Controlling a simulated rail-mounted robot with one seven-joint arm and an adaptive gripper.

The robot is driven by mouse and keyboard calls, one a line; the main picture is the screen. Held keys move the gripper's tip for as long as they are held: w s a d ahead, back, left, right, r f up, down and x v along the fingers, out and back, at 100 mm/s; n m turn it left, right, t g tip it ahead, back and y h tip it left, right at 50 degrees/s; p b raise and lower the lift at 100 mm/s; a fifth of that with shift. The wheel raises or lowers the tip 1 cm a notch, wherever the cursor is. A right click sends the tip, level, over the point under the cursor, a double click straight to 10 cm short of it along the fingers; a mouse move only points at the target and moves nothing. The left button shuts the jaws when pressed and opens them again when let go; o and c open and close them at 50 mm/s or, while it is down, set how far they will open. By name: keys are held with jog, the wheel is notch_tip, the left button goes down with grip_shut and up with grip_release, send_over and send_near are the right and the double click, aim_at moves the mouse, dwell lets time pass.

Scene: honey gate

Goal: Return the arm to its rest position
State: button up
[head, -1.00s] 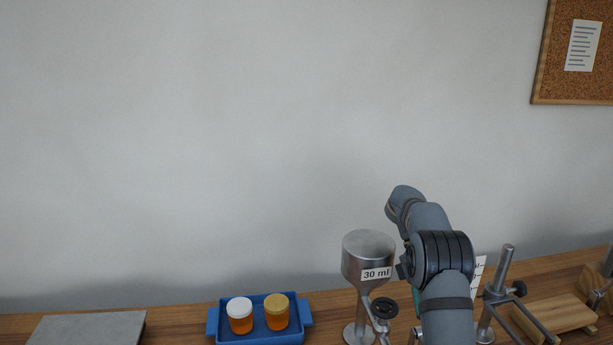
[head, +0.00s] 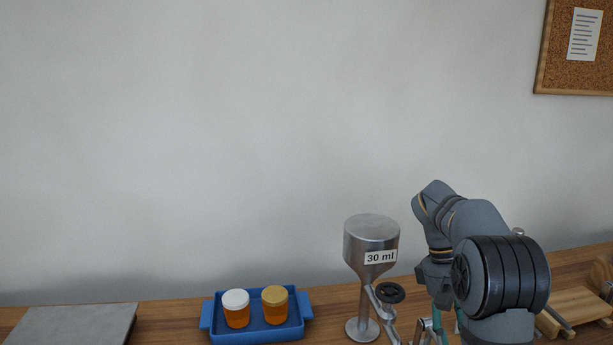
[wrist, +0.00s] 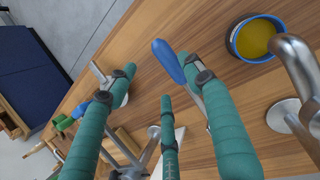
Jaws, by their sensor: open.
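My gripper (wrist: 158,82) shows in the wrist view as several teal fingers spread apart with nothing held between them. Beneath them is the wooden bench top. In the head view my arm stands at the right, beside the steel 30 ml funnel (head: 371,240), and its dark joint hides part of the bench. The teal gripper parts show only partly there, low beside the funnel's stand.
A blue tray (head: 207,317) holds a white-lidded jar (head: 236,309) and a gold-lidded jar (head: 275,305). A grey slab (head: 70,325) lies far left. The wrist view shows a blue-rimmed cup of amber liquid (wrist: 255,39) and a blue-handled tool (wrist: 167,60). Wooden stand (head: 580,306) at right.

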jog(key=shift+s+f+t, duration=0.5)
jog(key=shift+f+t, duration=0.2)
jog(key=shift+f, duration=0.15)
jog(key=shift+s+d+f+t+y, duration=0.1)
jog(key=shift+f+t+y, duration=0.2)
jog(key=shift+f+t, duration=0.4)
